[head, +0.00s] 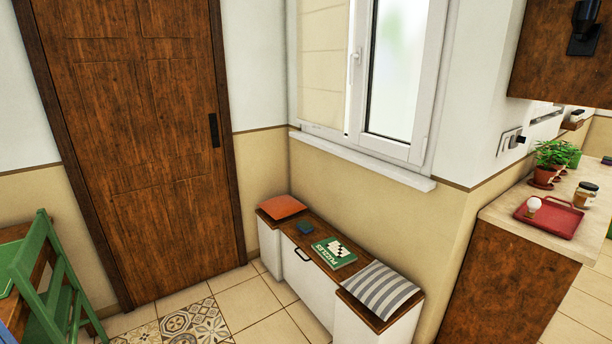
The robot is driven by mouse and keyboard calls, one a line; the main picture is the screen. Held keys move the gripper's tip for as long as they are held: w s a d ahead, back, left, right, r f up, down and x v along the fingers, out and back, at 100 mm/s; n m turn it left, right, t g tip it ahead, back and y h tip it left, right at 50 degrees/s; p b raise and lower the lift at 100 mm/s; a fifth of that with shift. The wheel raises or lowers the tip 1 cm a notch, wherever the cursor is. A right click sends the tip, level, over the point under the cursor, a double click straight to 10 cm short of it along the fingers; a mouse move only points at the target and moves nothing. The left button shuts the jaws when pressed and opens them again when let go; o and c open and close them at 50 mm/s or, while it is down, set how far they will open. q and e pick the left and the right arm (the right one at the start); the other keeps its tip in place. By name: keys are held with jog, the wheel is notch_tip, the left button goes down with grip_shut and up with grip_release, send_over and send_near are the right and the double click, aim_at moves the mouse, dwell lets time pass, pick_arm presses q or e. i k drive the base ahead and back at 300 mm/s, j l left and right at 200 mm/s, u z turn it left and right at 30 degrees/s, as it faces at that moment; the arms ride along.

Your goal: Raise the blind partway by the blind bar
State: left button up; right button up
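A beige blind (323,62) with faint horizontal folds covers the left part of the window and reaches down close to the sill. Its upper end is cut off by the top of the picture. I cannot clearly make out a separate blind bar at its lower edge. The window (398,75) has a white frame, and its right pane is uncovered. A white window handle (353,68) stands upright beside the blind. Neither of my grippers is in view.
A low bench (322,262) under the white sill (362,160) holds an orange cushion (283,207), a puzzle box (334,252) and a striped cushion (380,289). A counter (507,213) with a red tray (548,218) stands right. A green chair (50,285) is left. Tiled floor before the bench is clear.

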aim_at(316, 109)
jog(key=i+j+u, duration=0.2)
jog(key=i+u, duration=0.25)
jog(key=i, duration=0.15)
jog(key=i+u, duration=0.45)
jog(key=i, duration=0.15)
jog(key=i+j+z, duration=0.1)
jog(key=i+z, duration=0.35)
jog(key=i+j+z, duration=0.2)
jog(key=i+z, duration=0.3)
jog(key=i+j+z, duration=0.25)
jog(key=z, duration=0.2)
jog(key=j, duration=0.1)
